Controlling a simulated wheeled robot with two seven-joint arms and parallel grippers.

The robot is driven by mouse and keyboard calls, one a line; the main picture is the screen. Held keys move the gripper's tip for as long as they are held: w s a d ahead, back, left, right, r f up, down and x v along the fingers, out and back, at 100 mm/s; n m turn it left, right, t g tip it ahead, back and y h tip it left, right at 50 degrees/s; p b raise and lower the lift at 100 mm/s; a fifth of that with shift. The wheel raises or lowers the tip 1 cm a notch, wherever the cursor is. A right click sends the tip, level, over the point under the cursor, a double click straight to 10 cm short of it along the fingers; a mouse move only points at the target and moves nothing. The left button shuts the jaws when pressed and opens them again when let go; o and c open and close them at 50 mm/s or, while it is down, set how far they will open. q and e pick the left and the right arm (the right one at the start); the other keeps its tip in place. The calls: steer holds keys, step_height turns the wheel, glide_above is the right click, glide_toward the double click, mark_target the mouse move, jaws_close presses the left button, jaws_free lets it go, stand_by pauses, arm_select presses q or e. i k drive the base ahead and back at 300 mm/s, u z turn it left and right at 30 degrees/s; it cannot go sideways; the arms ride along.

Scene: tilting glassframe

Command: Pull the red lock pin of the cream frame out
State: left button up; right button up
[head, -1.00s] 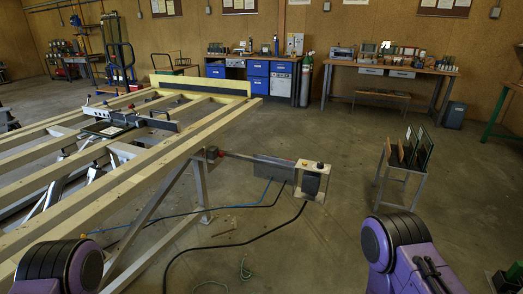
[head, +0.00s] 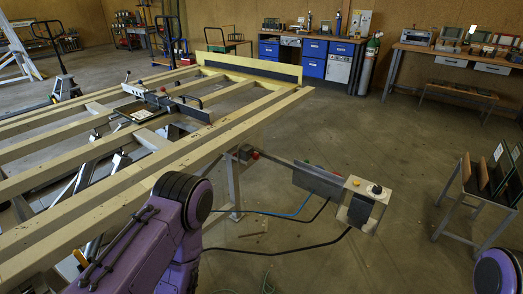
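The cream frame (head: 262,117) is a large tilting rack of long parallel beams, filling the left half of the head view. A small red part (head: 255,155), likely the lock pin's knob, shows just under its near right beam, beside a dark block (head: 244,152). It is too small to tell how far the pin is in. My purple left arm rises in front of the frame's near beam, left of the red part. Part of my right arm shows at the lower right edge. Neither gripper is in view.
A control box (head: 362,202) on a metal arm stands out right of the frame, with hoses hanging below. A rack with glass panes (head: 487,180) stands at the right. Workbenches line the back wall. The floor between is mostly clear.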

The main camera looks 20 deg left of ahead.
mark_target(256, 156)
steer(key=u, duration=0.35)
steer(key=i, duration=0.75)
steer(key=u, duration=0.65)
